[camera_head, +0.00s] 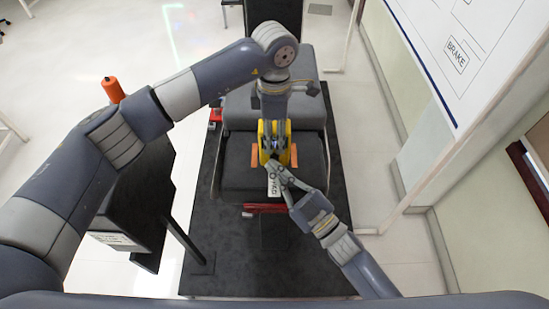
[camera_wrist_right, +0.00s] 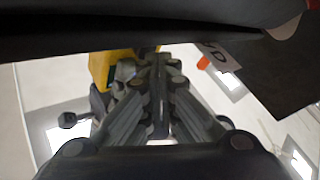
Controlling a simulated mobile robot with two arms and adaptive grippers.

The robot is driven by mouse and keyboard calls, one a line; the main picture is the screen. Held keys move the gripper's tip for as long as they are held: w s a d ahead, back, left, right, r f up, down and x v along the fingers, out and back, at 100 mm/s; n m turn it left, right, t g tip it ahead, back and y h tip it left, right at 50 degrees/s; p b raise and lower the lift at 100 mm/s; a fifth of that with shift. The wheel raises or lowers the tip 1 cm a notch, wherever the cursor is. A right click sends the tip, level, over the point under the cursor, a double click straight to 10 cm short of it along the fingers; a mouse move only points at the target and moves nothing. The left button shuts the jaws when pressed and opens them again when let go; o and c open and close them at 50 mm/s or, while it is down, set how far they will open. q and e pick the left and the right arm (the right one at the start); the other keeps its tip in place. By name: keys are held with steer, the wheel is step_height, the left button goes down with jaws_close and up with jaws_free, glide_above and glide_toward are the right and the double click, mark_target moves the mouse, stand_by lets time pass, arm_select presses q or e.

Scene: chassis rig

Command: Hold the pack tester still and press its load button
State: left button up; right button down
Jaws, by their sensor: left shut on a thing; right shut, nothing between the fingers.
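The yellow pack tester (camera_head: 289,131) stands on the dark seat-like surface in the middle of the head view. My left gripper (camera_head: 273,151) comes down over it from the far side and is shut on it, covering much of its middle. My right gripper (camera_head: 277,168) is shut and empty, its tips close to the tester's near side. I cannot tell whether they touch. In the right wrist view the closed fingers (camera_wrist_right: 158,65) point up beside the yellow tester (camera_wrist_right: 100,68). The load button is hidden or too small to make out.
Orange blocks (camera_head: 254,158) flank the tester. A white lettered label (camera_head: 274,186) lies just in front. A red bar (camera_head: 264,208) crosses the rig's near edge. A black cabinet (camera_head: 140,195) with an orange cylinder (camera_head: 113,90) stands left. A whiteboard (camera_head: 480,50) is at right.

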steer(key=shift+w, duration=0.5)
steer(key=shift+s, duration=0.1)
stand_by(0.5)
steer(key=shift+s, duration=0.9)
steer(key=shift+s, duration=2.55)
arm_select(q)
steer(key=o, duration=1.3)
